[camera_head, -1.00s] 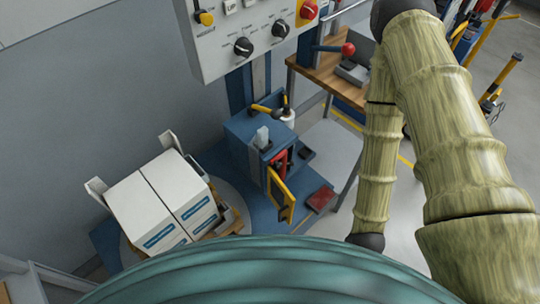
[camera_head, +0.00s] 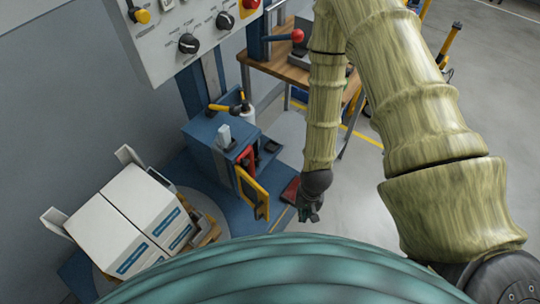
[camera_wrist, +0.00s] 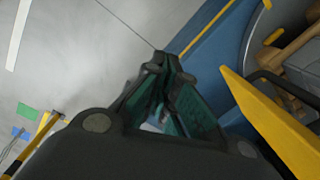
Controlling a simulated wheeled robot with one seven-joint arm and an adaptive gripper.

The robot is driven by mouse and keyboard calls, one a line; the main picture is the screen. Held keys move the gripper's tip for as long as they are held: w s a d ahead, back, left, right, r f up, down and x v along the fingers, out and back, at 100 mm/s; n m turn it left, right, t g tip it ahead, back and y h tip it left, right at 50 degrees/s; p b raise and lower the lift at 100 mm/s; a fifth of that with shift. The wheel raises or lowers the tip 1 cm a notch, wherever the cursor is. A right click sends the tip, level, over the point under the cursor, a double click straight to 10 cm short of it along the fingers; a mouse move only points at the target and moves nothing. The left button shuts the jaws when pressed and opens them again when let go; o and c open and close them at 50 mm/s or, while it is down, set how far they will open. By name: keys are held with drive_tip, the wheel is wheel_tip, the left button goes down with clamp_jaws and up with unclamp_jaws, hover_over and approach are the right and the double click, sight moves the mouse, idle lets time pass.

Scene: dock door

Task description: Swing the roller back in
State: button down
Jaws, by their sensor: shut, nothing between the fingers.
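The roller unit is a yellow swing frame (camera_head: 252,194) on the blue carriage of a wrapping machine. It stands angled out from the carriage, with a red part (camera_head: 246,160) showing inside. The yellow frame also shows close by at the right of the wrist view (camera_wrist: 268,122), with a dark bar beside it. My gripper (camera_head: 309,215) hangs to the right of the frame, apart from it, pointing down. In the wrist view my gripper's fingertips (camera_wrist: 162,64) are together with nothing between them. The roller itself is hard to make out.
The blue carriage (camera_head: 205,138) stands on the blue base, beside a turntable with white boxes (camera_head: 125,225). A control panel (camera_head: 185,35) hangs above. A wooden bench (camera_head: 285,70) stands behind. The grey floor right of my gripper is clear.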

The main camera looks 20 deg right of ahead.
drive_tip(key=w+d+r+m+y+b, duration=0.1)
drive_tip(key=w+m+b, duration=0.15)
drive_tip(key=w, duration=0.45)
drive_tip(key=w+r+m+b, duration=0.1)
drive_tip(key=w+r+m, duration=0.15)
drive_tip(key=w, duration=0.45)
drive_tip(key=w+d+r+m+y+b, duration=0.2)
drive_tip(key=w+r+m, duration=0.4)
drive_tip(key=w+r, duration=0.3)
drive_tip(key=w+b, duration=0.1)
drive_tip(key=w, duration=0.1)
drive_tip(key=shift+w+d+r, duration=0.2)
drive_tip(key=shift+w+r, duration=0.15)
drive_tip(key=shift+f, duration=0.1)
drive_tip(key=a+f+p, duration=0.2)
drive_tip(key=a+f, duration=0.5)
drive_tip(key=f, duration=0.2)
drive_tip(key=shift+s+a+f, duration=0.2)
drive_tip(key=shift+s+f, duration=0.1)
drive_tip(key=shift+s, duration=0.1)
drive_tip(key=shift+s+a, duration=0.1)
